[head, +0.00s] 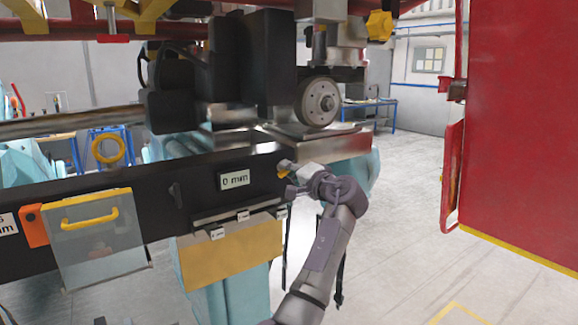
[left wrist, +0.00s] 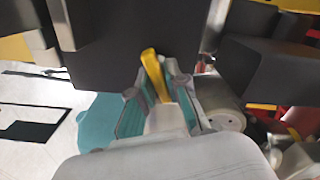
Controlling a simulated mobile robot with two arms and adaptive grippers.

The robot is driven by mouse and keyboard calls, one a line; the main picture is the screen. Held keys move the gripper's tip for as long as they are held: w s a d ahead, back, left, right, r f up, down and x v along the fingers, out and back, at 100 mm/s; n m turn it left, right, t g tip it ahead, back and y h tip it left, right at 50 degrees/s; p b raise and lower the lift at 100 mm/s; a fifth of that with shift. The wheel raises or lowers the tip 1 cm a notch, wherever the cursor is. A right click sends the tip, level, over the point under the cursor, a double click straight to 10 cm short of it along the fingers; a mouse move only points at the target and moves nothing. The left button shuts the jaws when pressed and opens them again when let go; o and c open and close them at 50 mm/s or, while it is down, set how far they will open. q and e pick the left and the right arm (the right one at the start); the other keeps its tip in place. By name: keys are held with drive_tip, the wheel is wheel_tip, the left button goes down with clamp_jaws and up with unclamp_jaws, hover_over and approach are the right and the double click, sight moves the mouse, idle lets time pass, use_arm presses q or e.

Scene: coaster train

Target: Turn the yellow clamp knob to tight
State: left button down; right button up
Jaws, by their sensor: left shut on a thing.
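The yellow clamp knob (head: 282,168) is a small piece at the right end of the black machine front, mostly hidden by my left gripper (head: 289,180). In the left wrist view the knob (left wrist: 150,62) shows as a yellow lever standing up, tilted, against a dark block. In that view the two fingers of my left gripper (left wrist: 157,88) are on either side of the knob's lower part, shut on it. My right gripper is in neither view.
A label reading "0 mm" (head: 235,180) is on the black front. A clear guard with a yellow handle (head: 90,219) hangs at left. A grinding wheel (head: 319,102) sits above the gripper. A red panel (head: 514,130) stands at right, with open floor between.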

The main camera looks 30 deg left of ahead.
use_arm(q)
drive_tip(key=shift+r+m+p, duration=0.1)
drive_tip(key=shift+m+p, duration=0.75)
drive_tip(key=shift+m, duration=0.85)
drive_tip(key=shift+m+p, duration=0.3)
drive_tip(key=shift+m, duration=0.2)
drive_tip(key=c, duration=1.2)
unclamp_jaws()
drive_tip(key=shift+a+f, duration=0.1)
drive_tip(key=shift+f, duration=0.1)
drive_tip(key=shift+d, duration=0.25)
drive_tip(key=v, duration=1.1)
drive_tip(key=shift+d, duration=0.2)
drive_tip(key=shift+s, duration=0.1)
